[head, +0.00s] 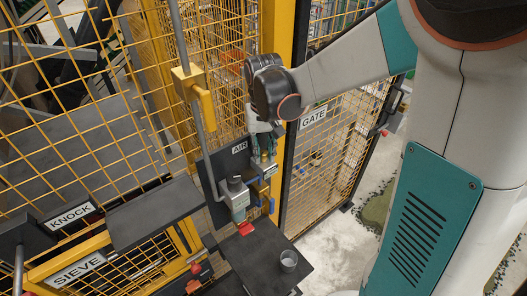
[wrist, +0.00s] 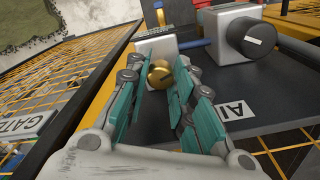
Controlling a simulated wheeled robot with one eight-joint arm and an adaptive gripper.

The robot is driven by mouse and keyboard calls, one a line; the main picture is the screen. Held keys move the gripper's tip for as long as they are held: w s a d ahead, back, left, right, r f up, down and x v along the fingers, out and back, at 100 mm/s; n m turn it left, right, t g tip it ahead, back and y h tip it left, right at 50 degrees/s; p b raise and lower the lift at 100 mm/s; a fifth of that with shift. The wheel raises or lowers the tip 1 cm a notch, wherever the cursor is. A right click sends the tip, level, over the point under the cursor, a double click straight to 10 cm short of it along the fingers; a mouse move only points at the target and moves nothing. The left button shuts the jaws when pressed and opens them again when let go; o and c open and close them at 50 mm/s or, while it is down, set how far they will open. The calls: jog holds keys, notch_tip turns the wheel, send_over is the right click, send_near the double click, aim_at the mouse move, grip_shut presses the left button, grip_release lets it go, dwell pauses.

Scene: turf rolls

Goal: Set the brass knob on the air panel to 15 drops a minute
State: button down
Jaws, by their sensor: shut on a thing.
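The brass knob (wrist: 160,73) shows in the wrist view between the tips of my gripper's teal fingers. My gripper (wrist: 163,80) is shut on it. In the head view my gripper (head: 262,150) is at the upper right of the dark air panel (head: 212,172), below my wrist, and its fingers mostly hide the knob. The panel's AIR label (wrist: 237,108) appears upside down in the wrist view. A pale block (wrist: 158,45) sits just beyond the knob. I cannot read any drop scale or setting.
A grey box with a dark round knob (wrist: 252,36) is beside the brass knob, joined to the pale block by a blue tube (wrist: 194,43). Below the panel a dark shelf (head: 262,254) holds a clear cup (head: 288,261). Yellow mesh fencing (head: 325,165) and a yellow post (head: 277,30) stand close to my arm.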

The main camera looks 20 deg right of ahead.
jog(key=c, duration=1.4)
grip_release()
jog(key=shift+o, duration=0.2)
